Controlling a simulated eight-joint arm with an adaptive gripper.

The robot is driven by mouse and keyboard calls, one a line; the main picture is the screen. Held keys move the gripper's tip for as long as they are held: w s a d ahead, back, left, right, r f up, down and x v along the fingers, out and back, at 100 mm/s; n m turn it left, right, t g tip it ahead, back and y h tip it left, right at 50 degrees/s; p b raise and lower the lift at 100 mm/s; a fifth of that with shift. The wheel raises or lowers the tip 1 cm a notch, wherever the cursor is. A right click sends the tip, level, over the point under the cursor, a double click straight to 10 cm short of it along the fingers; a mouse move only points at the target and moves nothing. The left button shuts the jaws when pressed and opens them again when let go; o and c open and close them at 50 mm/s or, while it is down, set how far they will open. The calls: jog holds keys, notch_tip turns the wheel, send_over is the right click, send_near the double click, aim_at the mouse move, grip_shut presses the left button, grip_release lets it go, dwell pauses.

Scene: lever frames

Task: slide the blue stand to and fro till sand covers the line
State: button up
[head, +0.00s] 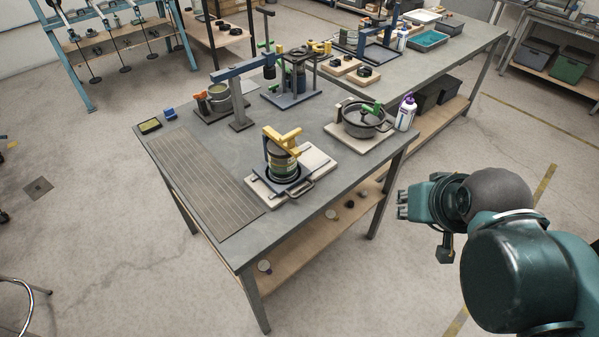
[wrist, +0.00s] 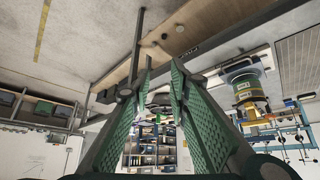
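The blue stand (head: 271,187) is a dark blue square base with a handle at its front right, on a pale board (head: 318,160) near the table's right edge. A round, banded vessel (head: 282,160) stands upright on it, with a yellow clamp-like piece (head: 283,137) over its top. The vessel also shows upside down in the wrist view (wrist: 243,82). Sand and a line are too small to make out. My gripper (head: 402,204) is beyond the table's right edge, apart from the stand, pointing left. In the wrist view its green fingers (wrist: 161,72) are open and empty.
A ribbed mat (head: 200,180) covers the table's left side. Open floor lies between my gripper and the table.

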jog(key=shift+w+a+p, duration=0.55)
jog(key=shift+w+a, duration=0.05)
jog(key=shift+w, duration=0.3)
jog(key=m+g+y+p, duration=0.1)
jog(key=m+g+p, duration=0.5)
jog(key=m+p, duration=0.45)
send_over(305, 190)
jog(key=s+d+p, duration=0.1)
jog(key=p, duration=0.1)
notch_tip(305, 190, down, 9)
jog(key=n, duration=0.1)
jog(key=shift+r+n, duration=0.15)
jog(key=shift+n, duration=0.2)
jog(key=shift+s+d, duration=0.1)
jog(key=shift+w+a+f+b, duration=0.15)
jog(key=shift+f, duration=1.1)
jog(key=shift+w+a+f+b, duration=0.15)
jog(key=shift+a+f, duration=0.05)
jog(key=shift+f, duration=1.1)
jog(key=shift+w+a+f+b, duration=0.15)
jog(key=shift+f, duration=1.1)
grip_shut()
